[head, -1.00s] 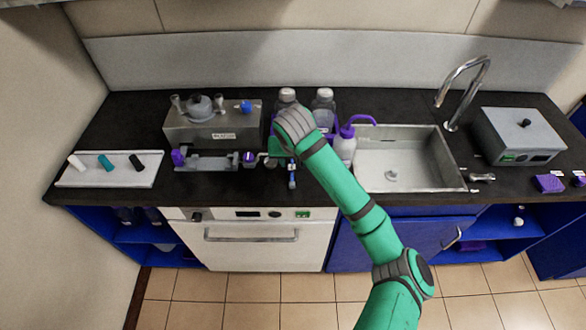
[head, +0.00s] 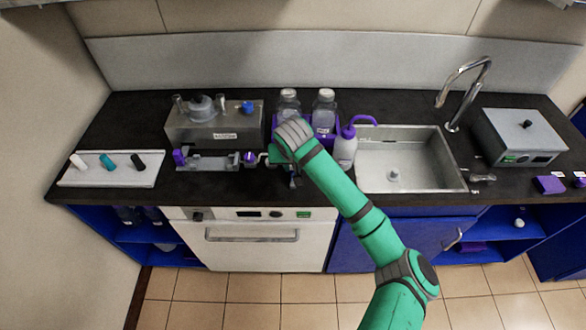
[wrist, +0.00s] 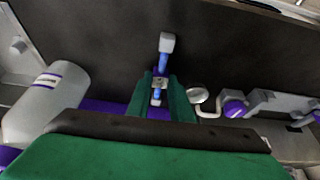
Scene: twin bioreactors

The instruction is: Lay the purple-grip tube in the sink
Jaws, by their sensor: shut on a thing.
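My gripper (wrist: 160,88) is shut on a slim tube (wrist: 164,60) in the wrist view. The tube has blue sections, a pale tag between the fingers and a grey end that points away. In the head view my gripper (head: 291,165) is over the counter, left of the sink and beside the squeeze bottle; the held tube barely shows. The sink (head: 420,165) is a steel basin right of centre and looks empty apart from its drain.
A white squeeze bottle with purple spout (head: 345,150) stands between my gripper and the sink. Two clear bottles (head: 325,105) stand behind. A metal holder with purple knobs (head: 210,162) lies left. A tap (head: 455,95) rises behind the sink.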

